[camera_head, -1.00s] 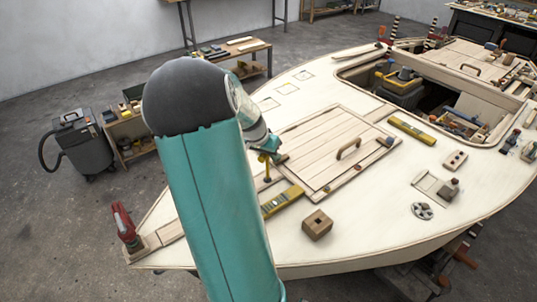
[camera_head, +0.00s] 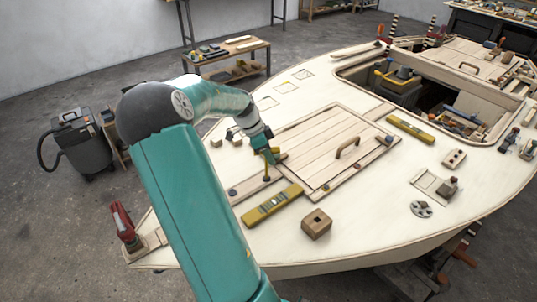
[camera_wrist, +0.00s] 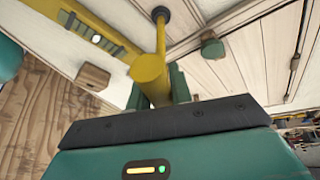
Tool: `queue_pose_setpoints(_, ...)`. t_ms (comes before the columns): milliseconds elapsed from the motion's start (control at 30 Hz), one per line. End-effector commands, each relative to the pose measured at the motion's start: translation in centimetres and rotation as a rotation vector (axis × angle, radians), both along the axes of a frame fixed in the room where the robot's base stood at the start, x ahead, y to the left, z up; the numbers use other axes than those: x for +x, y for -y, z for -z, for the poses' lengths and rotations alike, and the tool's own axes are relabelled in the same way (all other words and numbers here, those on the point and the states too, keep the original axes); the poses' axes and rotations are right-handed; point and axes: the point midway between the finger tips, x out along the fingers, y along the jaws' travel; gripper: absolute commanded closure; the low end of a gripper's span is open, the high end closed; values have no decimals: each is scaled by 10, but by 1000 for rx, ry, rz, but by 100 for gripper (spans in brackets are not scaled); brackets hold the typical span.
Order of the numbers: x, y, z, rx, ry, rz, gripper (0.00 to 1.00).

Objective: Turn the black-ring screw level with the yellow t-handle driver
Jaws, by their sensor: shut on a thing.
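My gripper (camera_head: 268,154) is shut on the yellow t-handle driver (camera_head: 266,171) above the strip beside the hatch's left edge. In the wrist view, the driver (camera_wrist: 150,72) stands between the green fingers (camera_wrist: 158,92), and its shaft runs to a black ring (camera_wrist: 161,13) on the pale deck. The tip appears to be at the ring. The screw inside the ring is hidden, so its slot angle and the exact seating cannot be told.
A yellow spirit level (camera_head: 272,203) and a wooden block with a hole (camera_head: 316,224) lie near the driver. The hatch (camera_head: 325,140) has a raised wooden handle (camera_head: 348,148). A red clamp (camera_head: 123,222) stands at the bow. Open deck lies right of the block.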

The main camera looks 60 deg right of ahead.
Motion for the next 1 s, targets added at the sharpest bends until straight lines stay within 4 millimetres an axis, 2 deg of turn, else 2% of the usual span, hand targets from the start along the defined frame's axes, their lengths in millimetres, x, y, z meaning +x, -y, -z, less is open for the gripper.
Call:
queue_pose_setpoints(267,0,0,0,1,0,26,100)
queue_pose_setpoints(367,0,0,1,0,-3,126,100)
queue_pose_setpoints(500,-2,-1,1,-1,-2,378,100)
queue_pose_setpoints(600,-2,-3,1,-1,-1,491,100)
queue_pose_setpoints(900,-1,-4,2,1,0,525,100)
queue_pose_setpoints(1000,-2,-4,2,1,-2,621,100)
